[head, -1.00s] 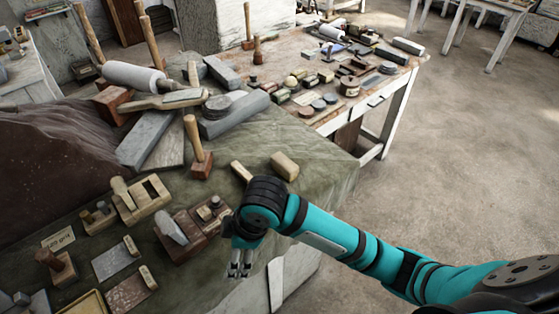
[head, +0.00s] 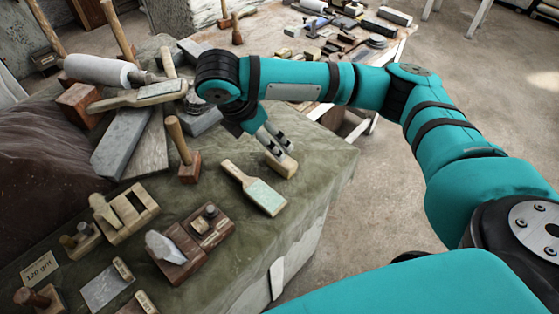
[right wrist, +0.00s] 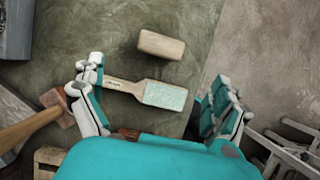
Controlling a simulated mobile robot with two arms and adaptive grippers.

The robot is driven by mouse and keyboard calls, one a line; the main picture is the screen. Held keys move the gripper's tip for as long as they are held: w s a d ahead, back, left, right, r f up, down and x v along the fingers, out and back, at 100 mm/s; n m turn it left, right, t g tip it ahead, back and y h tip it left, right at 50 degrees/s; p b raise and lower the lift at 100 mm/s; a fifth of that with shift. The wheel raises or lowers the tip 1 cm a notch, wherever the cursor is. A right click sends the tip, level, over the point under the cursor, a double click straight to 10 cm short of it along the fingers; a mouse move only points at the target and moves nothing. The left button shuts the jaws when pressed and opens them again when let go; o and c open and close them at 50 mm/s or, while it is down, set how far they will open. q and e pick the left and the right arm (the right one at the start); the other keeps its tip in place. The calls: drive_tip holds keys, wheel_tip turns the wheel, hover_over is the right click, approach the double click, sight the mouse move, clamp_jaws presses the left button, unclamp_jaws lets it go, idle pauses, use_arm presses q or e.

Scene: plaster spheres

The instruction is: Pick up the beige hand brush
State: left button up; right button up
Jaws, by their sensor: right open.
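A plain beige wooden block with rounded ends (head: 281,164) lies on the green cloth near the table's right edge; it looks most like the hand brush, though bristles are not visible. It also shows in the right wrist view (right wrist: 161,45), above the gap between the fingers. Just below it lies a flat wooden paddle with a handle and pale green face (head: 255,188), also seen in the right wrist view (right wrist: 146,91). My right gripper (head: 274,142) is open and empty, pointing down close to the block and overlapping it in the head view. My left gripper is not in view.
A wooden mallet (head: 183,150) stands to the left of the paddle. Wooden planes (head: 180,250) and grey stone slabs (head: 120,140) crowd the cloth's left side. The cloth is clear right of the paddle. A second tool table (head: 350,30) stands behind.

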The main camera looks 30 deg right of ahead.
drive_tip(key=p, duration=0.1)
approach(276, 161)
drive_tip(key=d+f, duration=0.1)
drive_tip(key=f, duration=0.1)
drive_tip(key=w+d+f, duration=0.1)
drive_tip(key=d+f, duration=0.1)
drive_tip(key=shift+w+f, duration=0.1)
drive_tip(key=shift+f, duration=0.1)
drive_tip(key=shift+d+f+p, duration=0.2)
drive_tip(key=shift+f+p, duration=0.15)
drive_tip(key=shift+f, duration=0.1)
drive_tip(key=shift+d+f, duration=0.2)
drive_tip(key=shift+f, duration=0.1)
drive_tip(key=p+x, duration=0.1)
drive_tip(key=x, duration=0.3)
drive_tip(key=shift+d+f+p, duration=0.1)
drive_tip(key=shift+f+p, duration=0.05)
drive_tip(key=shift+p, duration=0.15)
drive_tip(key=shift+c, duration=0.4)
drive_tip(key=c, duration=0.9)
